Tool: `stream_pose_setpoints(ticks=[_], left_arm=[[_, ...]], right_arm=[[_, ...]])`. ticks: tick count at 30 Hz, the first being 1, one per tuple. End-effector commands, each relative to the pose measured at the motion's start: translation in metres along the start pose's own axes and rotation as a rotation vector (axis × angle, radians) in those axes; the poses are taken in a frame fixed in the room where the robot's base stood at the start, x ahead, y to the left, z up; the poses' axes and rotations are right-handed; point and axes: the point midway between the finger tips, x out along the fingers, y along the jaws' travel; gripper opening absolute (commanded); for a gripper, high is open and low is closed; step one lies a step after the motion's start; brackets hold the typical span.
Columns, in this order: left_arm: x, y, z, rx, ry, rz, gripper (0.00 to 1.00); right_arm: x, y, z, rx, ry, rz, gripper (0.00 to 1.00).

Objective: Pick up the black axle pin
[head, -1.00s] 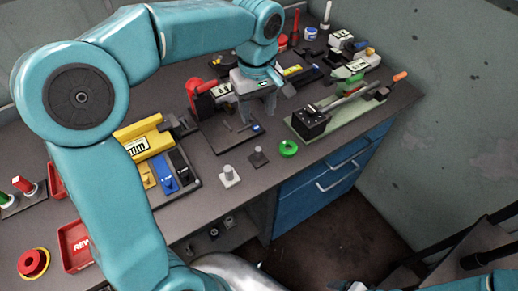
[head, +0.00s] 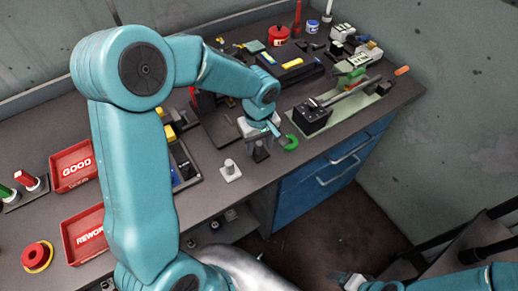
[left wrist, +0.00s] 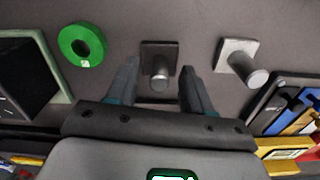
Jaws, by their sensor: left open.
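The black axle pin, a dark square base with a short grey post, stands on the bench (head: 262,156). In the left wrist view the pin (left wrist: 160,56) is centred between the two fingers of my left gripper (left wrist: 158,72). The fingers are apart, one on each side of the post, with nothing held. In the head view my left gripper (head: 258,138) is just above the pin and partly hides it. I cannot tell the exact height gap. My right gripper (head: 352,280) is at the bottom edge, too small to read.
A pale square-based pin (head: 230,171) stands close by on the left, and a green ring (head: 289,143) on the right. A black block fixture (head: 312,116) is beyond the ring. Red trays (head: 72,166) lie at the left. The bench's front edge is close.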

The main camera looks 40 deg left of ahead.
Motion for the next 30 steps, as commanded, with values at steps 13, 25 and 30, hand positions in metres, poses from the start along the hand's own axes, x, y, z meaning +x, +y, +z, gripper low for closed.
stream_pose_setpoints(ticks=[13,25,30], left_arm=[[0.004,0.001,-0.001,0.000,0.000,0.002,0.00],[-0.001,0.001,-0.001,0.000,0.002,0.003,0.00],[-0.022,0.002,-0.001,-0.001,0.004,0.007,0.00]], right_arm=[[0.000,0.000,0.000,0.000,0.000,0.000,0.78],[0.000,0.000,0.000,0.000,0.000,0.000,0.78],[0.001,0.000,0.000,0.000,0.000,0.000,0.78]])
